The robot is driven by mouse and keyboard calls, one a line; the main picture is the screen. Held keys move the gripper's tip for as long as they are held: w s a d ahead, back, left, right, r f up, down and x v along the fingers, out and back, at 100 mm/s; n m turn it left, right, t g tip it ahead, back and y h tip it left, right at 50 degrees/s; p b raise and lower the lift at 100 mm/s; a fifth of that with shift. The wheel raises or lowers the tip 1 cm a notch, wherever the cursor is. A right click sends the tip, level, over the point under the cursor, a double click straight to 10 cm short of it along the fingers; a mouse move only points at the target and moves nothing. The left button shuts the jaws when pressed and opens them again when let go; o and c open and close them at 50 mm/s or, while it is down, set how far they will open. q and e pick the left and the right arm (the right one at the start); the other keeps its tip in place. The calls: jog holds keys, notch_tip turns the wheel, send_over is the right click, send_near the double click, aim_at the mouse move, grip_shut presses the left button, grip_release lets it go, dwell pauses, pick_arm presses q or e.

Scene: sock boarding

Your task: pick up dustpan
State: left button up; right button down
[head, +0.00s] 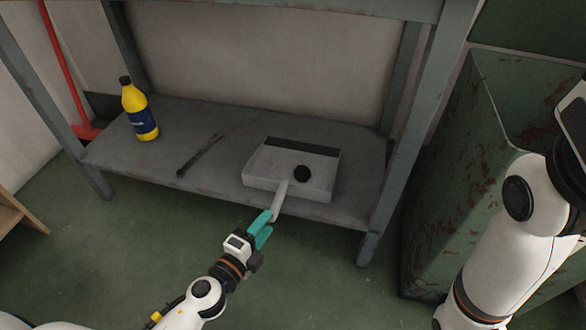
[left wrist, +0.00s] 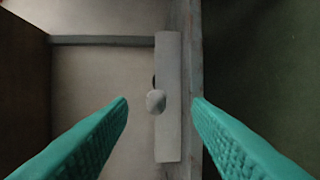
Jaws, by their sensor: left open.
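The grey-white dustpan (head: 311,176) lies on the lower shelf of the metal rack, with a dark strip along its back edge and a round black thing on it. Its pale handle (head: 279,198) sticks out over the shelf's front edge. My left gripper (head: 265,228) is open, with teal fingers at the handle's end. In the left wrist view the handle end (left wrist: 156,101) shows between and beyond the two fingers (left wrist: 160,103), and the dustpan (left wrist: 168,135) is behind it. I cannot tell whether a finger touches the handle. My right gripper is not in view.
The grey shelf (head: 225,122) also bears a yellow bottle (head: 139,112) with a blue label and a thin dark tool (head: 199,156). A rack leg stands right of the dustpan. A rusty green cabinet (head: 465,170) stands at right, a red broom (head: 64,70) at left.

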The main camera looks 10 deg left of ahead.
pick_arm(q)
jog(key=x, duration=0.3)
jog(key=shift+r, duration=0.1)
jog(key=shift+c, duration=0.2)
grip_shut()
jog(key=shift+r, duration=0.1)
